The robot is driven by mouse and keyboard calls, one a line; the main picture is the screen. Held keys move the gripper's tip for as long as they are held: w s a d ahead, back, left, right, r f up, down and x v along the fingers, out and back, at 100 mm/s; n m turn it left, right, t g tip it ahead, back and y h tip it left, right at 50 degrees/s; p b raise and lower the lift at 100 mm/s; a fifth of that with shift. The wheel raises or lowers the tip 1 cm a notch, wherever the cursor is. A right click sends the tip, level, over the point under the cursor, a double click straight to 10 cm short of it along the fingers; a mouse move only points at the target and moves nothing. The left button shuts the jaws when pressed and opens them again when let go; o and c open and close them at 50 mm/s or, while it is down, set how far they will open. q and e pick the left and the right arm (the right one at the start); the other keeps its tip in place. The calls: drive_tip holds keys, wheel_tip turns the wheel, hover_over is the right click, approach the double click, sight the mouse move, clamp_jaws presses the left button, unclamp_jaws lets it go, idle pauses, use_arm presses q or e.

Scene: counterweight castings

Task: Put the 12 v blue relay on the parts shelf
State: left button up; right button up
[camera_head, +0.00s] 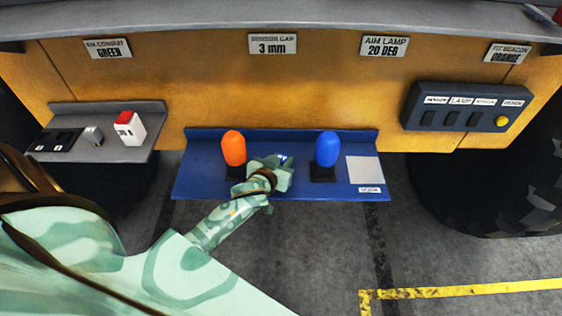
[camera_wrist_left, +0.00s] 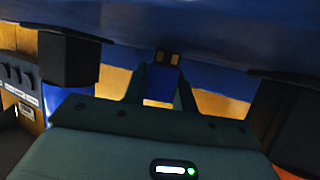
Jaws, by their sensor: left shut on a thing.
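The blue relay (camera_wrist_left: 161,84) is between the fingers of my left gripper (camera_wrist_left: 160,92) in the wrist view, its copper-coloured pins pointing away from the palm. In the head view a small blue-white bit of the relay (camera_head: 284,158) shows at the tip of my left gripper (camera_head: 277,170), which is shut on it. The gripper is over the blue shelf (camera_head: 205,176), between the orange and blue lamps. Whether the relay touches the shelf cannot be told. My right gripper is not in view.
An orange lamp (camera_head: 233,148) and a blue lamp (camera_head: 327,148) stand on black bases. A white pad (camera_head: 365,170) lies at the shelf's right. A grey shelf (camera_head: 135,154) at left holds a red-and-white part (camera_head: 130,128) and black sockets (camera_head: 58,141). A switch panel (camera_head: 467,107) is at right.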

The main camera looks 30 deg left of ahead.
use_arm(q)
drive_tip(key=shift+s, duration=0.1)
drive_tip(key=o, duration=1)
drive_tip(key=shift+f, duration=0.1)
drive_tip(key=shift+r, duration=0.25)
drive_tip(key=v, duration=1.2)
drive_tip(key=shift+f, duration=0.15)
